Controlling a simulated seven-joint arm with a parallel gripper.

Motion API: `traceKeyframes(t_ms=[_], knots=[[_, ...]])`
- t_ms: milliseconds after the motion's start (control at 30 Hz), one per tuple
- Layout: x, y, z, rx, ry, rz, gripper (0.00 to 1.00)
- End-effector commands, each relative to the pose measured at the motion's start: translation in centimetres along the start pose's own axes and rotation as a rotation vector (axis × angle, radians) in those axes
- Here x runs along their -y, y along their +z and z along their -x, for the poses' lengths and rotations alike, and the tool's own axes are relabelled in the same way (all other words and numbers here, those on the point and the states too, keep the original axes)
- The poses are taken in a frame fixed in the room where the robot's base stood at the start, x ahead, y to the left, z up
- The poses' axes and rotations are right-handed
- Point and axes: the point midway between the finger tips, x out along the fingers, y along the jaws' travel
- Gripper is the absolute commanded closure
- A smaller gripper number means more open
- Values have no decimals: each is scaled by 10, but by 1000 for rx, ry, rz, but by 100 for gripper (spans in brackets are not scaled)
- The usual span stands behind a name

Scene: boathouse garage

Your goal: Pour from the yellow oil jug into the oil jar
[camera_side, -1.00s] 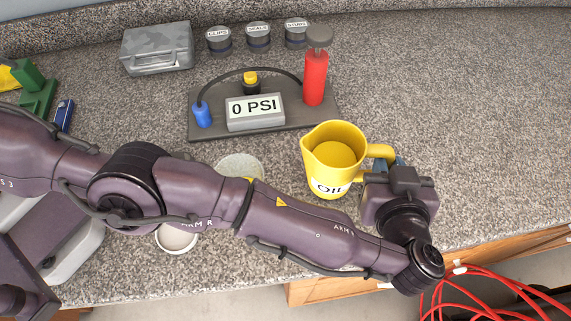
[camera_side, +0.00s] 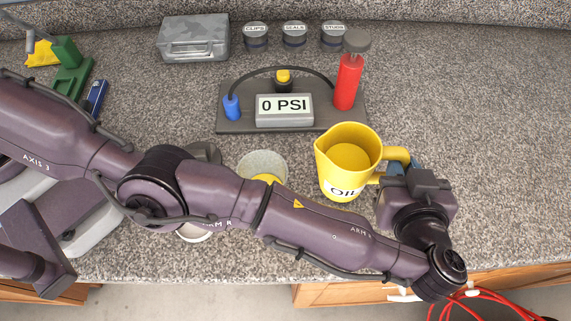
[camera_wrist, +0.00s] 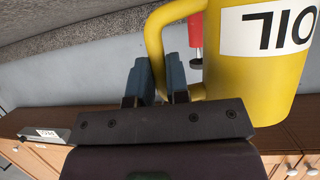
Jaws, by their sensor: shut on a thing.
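The yellow oil jug (camera_side: 335,172), labelled OIL, is upright or nearly so, right of centre in the side view, with yellow liquid inside. My gripper (camera_side: 392,172) is shut on its handle from the right. The wrist view shows the blue fingers (camera_wrist: 155,85) at the handle of the jug (camera_wrist: 232,75). A round pale grey container (camera_side: 262,158), perhaps the oil jar, stands left of the jug, apart from it. A yellow patch shows inside it; my arm hides its front. I cannot tell how far the jug is above the counter.
Behind the jug is a grey board (camera_side: 228,118) with a 0 PSI gauge (camera_side: 284,108) and a red pump (camera_side: 347,82). A metal case (camera_side: 193,40) and labelled tins (camera_side: 295,38) stand at the back. A white container (camera_side: 194,236) is partly under my arm. The right counter is clear.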

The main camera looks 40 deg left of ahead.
Motion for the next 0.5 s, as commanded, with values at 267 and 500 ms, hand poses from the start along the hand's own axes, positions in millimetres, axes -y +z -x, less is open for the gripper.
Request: traceKeyframes(t_ms=[267,500], knots=[[8,-12,-1,-1,-70,28,100],[9,-13,-1,0,-77,32,100]])
